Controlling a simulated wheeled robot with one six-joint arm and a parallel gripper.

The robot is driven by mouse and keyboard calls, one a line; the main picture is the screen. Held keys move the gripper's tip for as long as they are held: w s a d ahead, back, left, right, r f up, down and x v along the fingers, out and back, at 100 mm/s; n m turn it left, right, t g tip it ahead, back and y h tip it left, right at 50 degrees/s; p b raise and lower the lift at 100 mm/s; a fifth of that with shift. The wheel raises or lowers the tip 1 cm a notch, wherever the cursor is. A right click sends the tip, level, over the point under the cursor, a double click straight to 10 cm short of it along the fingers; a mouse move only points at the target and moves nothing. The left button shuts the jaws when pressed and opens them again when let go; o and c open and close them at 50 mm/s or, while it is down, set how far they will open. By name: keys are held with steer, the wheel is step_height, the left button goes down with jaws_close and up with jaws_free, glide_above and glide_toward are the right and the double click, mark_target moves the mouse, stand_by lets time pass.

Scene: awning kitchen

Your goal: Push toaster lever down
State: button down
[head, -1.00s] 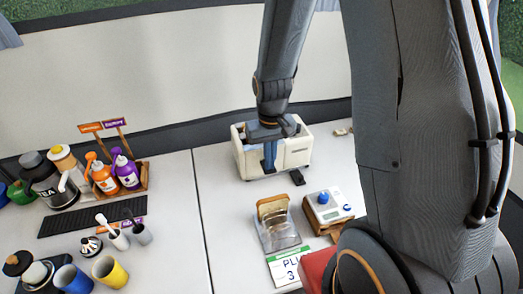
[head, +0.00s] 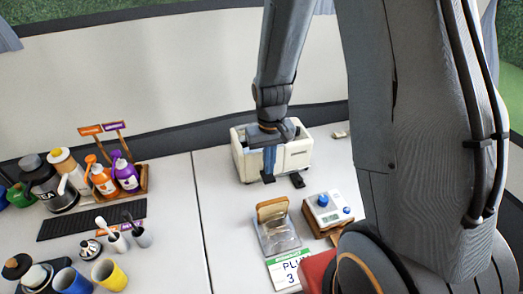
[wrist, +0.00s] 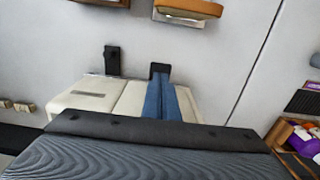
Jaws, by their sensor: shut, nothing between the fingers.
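The cream toaster (head: 298,155) stands on the white counter. A black lever (head: 297,180) sticks out from its near side, and it also shows in the wrist view (wrist: 112,60). My gripper (head: 268,177) points down at the toaster's near side, left of that lever, with its blue fingers shut and empty. In the wrist view the fingers (wrist: 161,75) reach past the toaster's edge. A black piece shows at their ends. I cannot tell if it is the fingertips or a second lever, nor whether they touch. My gripper hides part of the toaster top.
A clear holder (head: 280,238) with a brown slice (head: 272,209) stands nearer, beside a white scale (head: 328,207) on a wooden block. Bottles in a wooden caddy (head: 139,188) and several cups stand left. The counter between caddy and toaster is clear.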

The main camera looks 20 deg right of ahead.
step_height(320, 180, up, 7)
steer(key=p, duration=0.6)
steer(key=shift+r, duration=0.2)
stand_by(0.5)
